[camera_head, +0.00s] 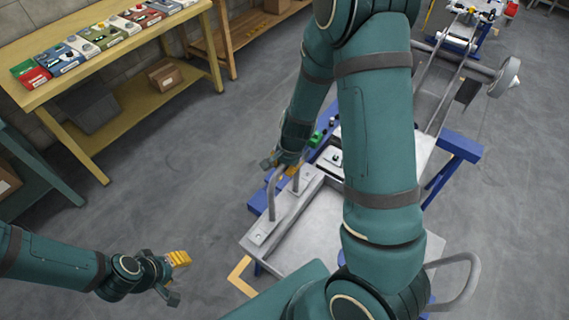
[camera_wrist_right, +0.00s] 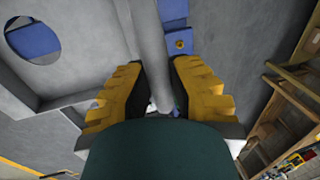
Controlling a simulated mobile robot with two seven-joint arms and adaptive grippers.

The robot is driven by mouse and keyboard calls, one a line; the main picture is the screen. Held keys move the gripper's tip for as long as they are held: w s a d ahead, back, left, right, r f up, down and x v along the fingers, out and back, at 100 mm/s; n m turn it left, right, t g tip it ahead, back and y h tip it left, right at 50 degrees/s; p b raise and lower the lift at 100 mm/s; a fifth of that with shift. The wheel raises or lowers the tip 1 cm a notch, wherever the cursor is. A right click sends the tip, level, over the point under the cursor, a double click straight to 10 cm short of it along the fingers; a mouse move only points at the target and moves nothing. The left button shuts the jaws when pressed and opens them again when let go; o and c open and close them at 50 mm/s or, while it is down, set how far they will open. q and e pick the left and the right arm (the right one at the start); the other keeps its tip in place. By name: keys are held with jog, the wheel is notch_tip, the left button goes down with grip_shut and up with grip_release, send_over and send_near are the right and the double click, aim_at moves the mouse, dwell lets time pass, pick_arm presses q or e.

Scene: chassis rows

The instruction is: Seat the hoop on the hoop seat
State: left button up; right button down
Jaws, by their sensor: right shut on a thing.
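The hoop (camera_head: 271,200) is a bent grey tube at the left edge of the chassis in the head view. My right gripper (camera_head: 284,163) is shut on it near its top. In the right wrist view the grey tube (camera_wrist_right: 150,45) runs between my yellow-padded right fingers (camera_wrist_right: 160,92). A raised grey rail (camera_head: 283,217) with small round fittings lies just below the hoop; it looks like the hoop seat. I cannot tell whether the hoop's lower end touches it. My left gripper (camera_head: 176,279) is open and empty, low at the left, away from the chassis.
A second bent grey tube (camera_head: 471,286) stands at the chassis's right side. Blue supports (camera_head: 461,146) stick out beside the chassis. A yellow workbench (camera_head: 120,60) with several coloured boxes is at the upper left. The floor between bench and chassis is clear.

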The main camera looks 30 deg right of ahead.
jog(key=shift+f+b, duration=0.75)
jog(key=shift+f, duration=0.2)
jog(key=c, duration=0.9)
grip_release()
jog(key=shift+s+d+r, duration=0.15)
jog(key=shift+s+r, duration=0.2)
jog(key=shift+r, duration=1.6)
jog(key=shift+s+d+r, duration=0.15)
jog(key=shift+s+r, duration=0.25)
jog(key=shift+r, duration=1.6)
jog(key=shift+s+d+r, duration=0.15)
jog(key=shift+s+r, duration=0.2)
jog(key=shift+r, duration=1.6)
